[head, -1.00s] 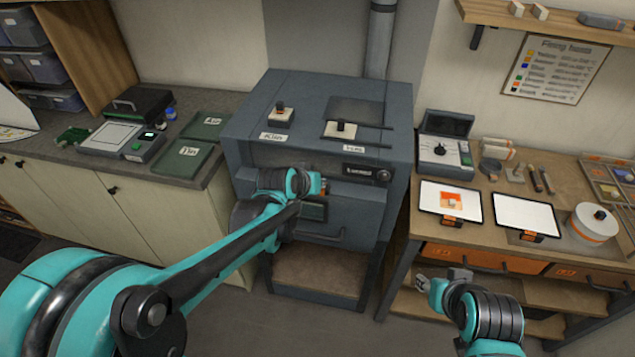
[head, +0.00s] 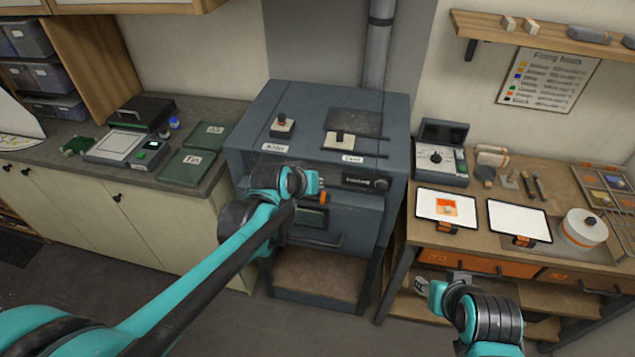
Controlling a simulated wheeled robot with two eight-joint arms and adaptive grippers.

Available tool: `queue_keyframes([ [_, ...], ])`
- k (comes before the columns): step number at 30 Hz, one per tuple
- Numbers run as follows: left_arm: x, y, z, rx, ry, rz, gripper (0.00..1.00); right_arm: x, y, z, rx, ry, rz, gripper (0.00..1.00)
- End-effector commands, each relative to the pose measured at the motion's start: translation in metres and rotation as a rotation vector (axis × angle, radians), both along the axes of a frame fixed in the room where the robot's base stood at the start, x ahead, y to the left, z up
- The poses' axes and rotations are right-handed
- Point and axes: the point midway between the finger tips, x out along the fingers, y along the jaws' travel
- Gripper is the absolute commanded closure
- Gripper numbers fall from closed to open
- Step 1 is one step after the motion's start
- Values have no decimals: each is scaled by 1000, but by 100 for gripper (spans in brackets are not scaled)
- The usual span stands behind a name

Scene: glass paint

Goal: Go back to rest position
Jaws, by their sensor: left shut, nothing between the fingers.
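My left gripper (head: 313,184) is shut and empty in the middle of the head view, in front of the grey kiln (head: 240,150). Its arm comes in from the lower left and hides part of the kiln's front. I cannot tell whether the gripper touches the kiln. My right gripper (head: 424,287) is at the lower right, in front of the wooden bench (head: 418,236). It is small and turned, so its fingers do not show clearly.
The wooden bench holds a tray with an orange piece (head: 447,207), an empty white tray (head: 519,221) and a white round pot (head: 584,229). A grey counter (head: 205,183) with green boards (head: 185,167) stands at left. Floor shows between kiln and bench.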

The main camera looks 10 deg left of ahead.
Motion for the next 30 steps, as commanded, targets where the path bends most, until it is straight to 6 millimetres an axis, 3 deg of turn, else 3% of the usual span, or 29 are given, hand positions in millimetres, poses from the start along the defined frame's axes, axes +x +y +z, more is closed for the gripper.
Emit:
queue_keyframes([
  [3, -18, 0, 18, 0, 0, 0, 100, 0, 0, 6, 0, 0, 0, 60],
  [9, -35, 1, 34, 0, 0, 0, 100, 0, 0, 11, 0, 0, 0, 60],
  [19, -44, 3, 32, 5, 3, 0, 100, 0, 0, 5, 0, 0, 0, 60],
  [23, -74, 12, -2, 40, 26, 1, 100, 0, 0, -27, 0, 0, 0, 60],
  [30, -163, 42, -106, 155, 101, 7, 100, 0, 0, -108, 0, 0, 0, 60],
])
